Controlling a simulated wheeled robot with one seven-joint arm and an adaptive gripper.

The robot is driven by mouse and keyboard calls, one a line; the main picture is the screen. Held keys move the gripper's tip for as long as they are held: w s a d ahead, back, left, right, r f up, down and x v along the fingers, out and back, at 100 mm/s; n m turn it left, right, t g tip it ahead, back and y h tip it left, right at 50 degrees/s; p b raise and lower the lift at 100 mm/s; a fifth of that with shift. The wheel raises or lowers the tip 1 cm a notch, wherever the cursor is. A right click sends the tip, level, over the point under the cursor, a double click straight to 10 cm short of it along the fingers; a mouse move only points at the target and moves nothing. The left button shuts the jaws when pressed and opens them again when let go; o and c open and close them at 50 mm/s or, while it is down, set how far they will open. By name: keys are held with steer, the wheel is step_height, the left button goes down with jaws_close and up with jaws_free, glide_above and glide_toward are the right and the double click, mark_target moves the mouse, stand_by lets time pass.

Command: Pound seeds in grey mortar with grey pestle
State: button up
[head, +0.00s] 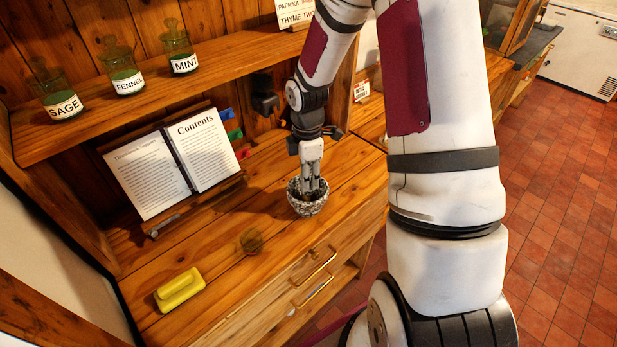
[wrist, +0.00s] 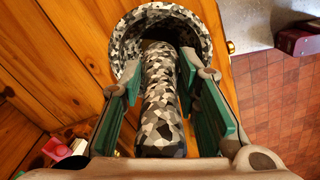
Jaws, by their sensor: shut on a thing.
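The grey speckled mortar (head: 308,204) stands on the wooden counter, right of the open book. It also shows at the top of the wrist view (wrist: 200,28), with its mouth facing me. The grey pestle (wrist: 161,105) has the same speckled pattern and lies between my gripper's green-padded fingers. Its far end reaches into the mortar's mouth. My gripper (head: 312,186) points down right over the mortar and is shut on the pestle. The seeds cannot be made out, as the mortar's inside is dark and mostly covered by the pestle.
An open book (head: 172,163) leans on a stand at the back. A yellow block-like object (head: 180,290) and a small round jar (head: 251,241) stand on the counter at the front left. Labelled glass jars (head: 122,72) line the shelf above. The counter between book and mortar is clear.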

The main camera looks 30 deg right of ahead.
steer(key=shift+f, duration=0.1)
steer(key=shift+f+b, duration=0.35)
steer(key=shift+f, duration=1.4)
steer(key=shift+r+p, duration=0.85)
steer(key=shift+r, duration=1.05)
steer(key=shift+f, duration=0.15)
steer(key=shift+f+b, duration=0.35)
steer(key=shift+f, duration=1.4)
steer(key=shift+r+p, duration=0.75)
steer(key=shift+r, duration=1.15)
steer(key=shift+f, duration=0.15)
